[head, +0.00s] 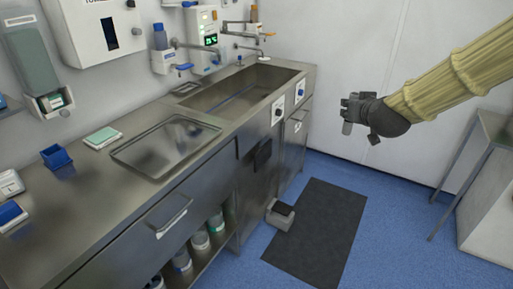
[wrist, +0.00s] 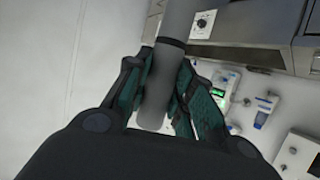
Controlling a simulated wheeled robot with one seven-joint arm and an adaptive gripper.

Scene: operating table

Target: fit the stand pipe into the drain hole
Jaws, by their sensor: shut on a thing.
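The stand pipe (wrist: 160,75) is a grey cylinder with a dark ring, seen in the wrist view between the two green-lined fingers of my gripper (wrist: 163,92). The fingers are shut on it. In the head view my gripper (head: 352,104) hangs in the air to the right of the counter, above and beyond the floor mat. The long steel sink (head: 240,92) is set in the far part of the counter. The drain hole cannot be made out; the sink's floor is partly hidden by its near wall.
A shallow steel tray or basin (head: 165,147) lies nearer on the counter. Taps (head: 240,48) and wall dispensers (head: 205,40) stand over the sink's back edge. A metal table (head: 492,130) is at the right. The floor around the dark mat (head: 318,225) is mostly clear.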

